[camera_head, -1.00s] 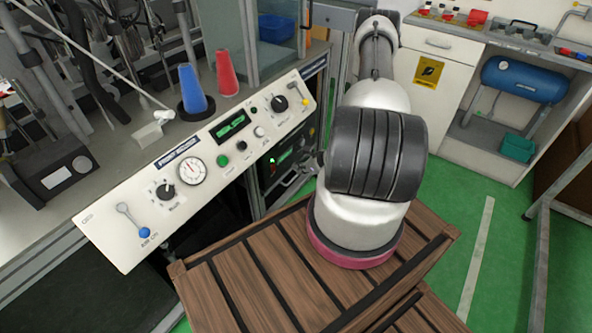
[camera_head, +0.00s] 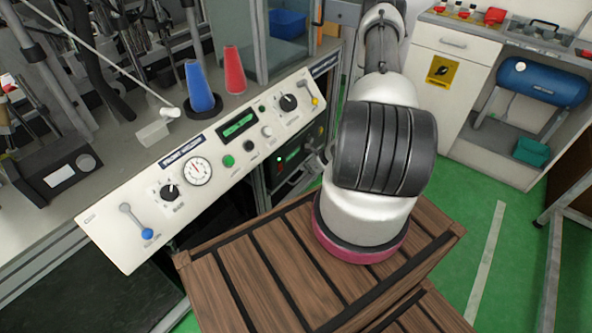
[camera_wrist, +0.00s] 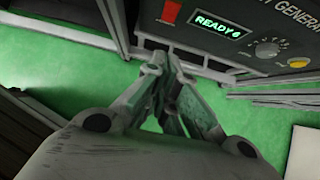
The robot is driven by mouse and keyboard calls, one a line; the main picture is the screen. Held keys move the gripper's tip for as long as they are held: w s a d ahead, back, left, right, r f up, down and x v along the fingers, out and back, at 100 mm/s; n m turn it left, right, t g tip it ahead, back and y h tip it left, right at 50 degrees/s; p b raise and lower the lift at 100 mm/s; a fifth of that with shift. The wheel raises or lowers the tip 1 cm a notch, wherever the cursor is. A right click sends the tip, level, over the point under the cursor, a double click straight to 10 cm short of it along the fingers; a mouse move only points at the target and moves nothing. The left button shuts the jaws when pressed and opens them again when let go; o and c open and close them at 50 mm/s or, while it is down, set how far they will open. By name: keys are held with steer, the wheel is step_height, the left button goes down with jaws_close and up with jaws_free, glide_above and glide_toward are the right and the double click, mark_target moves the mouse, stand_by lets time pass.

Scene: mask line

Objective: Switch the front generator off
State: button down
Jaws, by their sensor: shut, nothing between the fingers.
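The generator (camera_wrist: 203,49) is a dark panel at the top of the wrist view, with lettering ending in "T GENERATOR" partly cut off. It has a red switch (camera_wrist: 172,12), a green display (camera_wrist: 222,22) reading "READY" and a character, a grey dial (camera_wrist: 266,50) and a yellow button (camera_wrist: 298,62). In the head view the generator (camera_head: 291,160) sits under the white console, its display lit green. My gripper (camera_wrist: 160,62) is shut and empty, its fingertips just below and left of the panel in the picture. I cannot tell whether they touch anything. In the head view my arm partly hides it.
The sloped white console (camera_head: 150,206) with dials and knobs lies left of my arm. A blue cone (camera_head: 198,88) and a red cone (camera_head: 234,70) stand behind it. A slatted wooden platform (camera_head: 262,262) is under my arm base. Green floor is clear at right.

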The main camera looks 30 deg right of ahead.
mark_target(280, 167)
steer(key=w+r+x, duration=0.1)
steer(key=w+x, duration=0.1)
steer(key=x, duration=1)
steer(key=shift+a+r, duration=0.2)
steer(key=shift+a, duration=0.2)
steer(key=shift+w, duration=0.1)
steer(key=shift+w+a+f+t, duration=0.15)
steer(key=shift+w+t, duration=0.1)
steer(key=shift+t, duration=0.15)
steer(key=shift+r, duration=0.85)
